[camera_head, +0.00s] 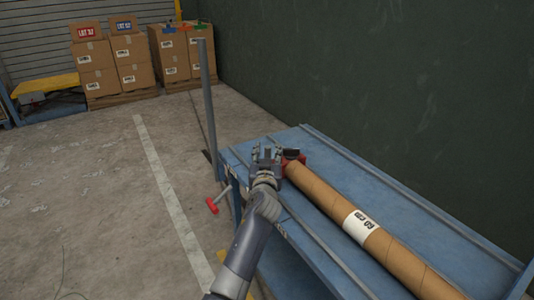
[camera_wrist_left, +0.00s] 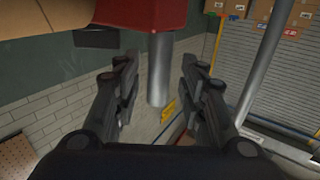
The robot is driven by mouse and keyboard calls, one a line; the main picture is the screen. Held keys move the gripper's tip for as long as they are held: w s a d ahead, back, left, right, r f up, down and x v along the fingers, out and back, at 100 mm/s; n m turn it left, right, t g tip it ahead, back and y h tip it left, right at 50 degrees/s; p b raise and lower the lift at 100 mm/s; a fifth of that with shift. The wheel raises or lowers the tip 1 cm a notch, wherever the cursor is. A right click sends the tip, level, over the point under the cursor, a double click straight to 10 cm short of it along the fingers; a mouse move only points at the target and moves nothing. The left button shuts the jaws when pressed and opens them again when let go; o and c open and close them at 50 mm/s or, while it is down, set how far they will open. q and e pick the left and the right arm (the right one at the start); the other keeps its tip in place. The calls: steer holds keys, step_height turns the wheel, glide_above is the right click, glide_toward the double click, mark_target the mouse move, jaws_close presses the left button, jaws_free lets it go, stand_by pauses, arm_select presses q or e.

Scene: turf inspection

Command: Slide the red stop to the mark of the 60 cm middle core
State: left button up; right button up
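My left gripper (camera_head: 266,154) is just left of the stop. In the left wrist view, the fingers (camera_wrist_left: 160,90) stand open, with a grey cylindrical handle (camera_wrist_left: 159,70) under the red body (camera_wrist_left: 140,12) between them. There is a visible gap on both sides of the handle. I cannot make out a mark on the bench. My right gripper is not in view.
The blue bench (camera_head: 400,200) has a raised rail at its back, along the dark green wall. A grey post (camera_head: 207,100) stands beyond the bench. Stacked cartons (camera_head: 98,70) are far back; the floor left is clear.

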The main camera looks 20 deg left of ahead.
arm_select(q)
steer(key=v, duration=0.7)
stand_by(0.5)
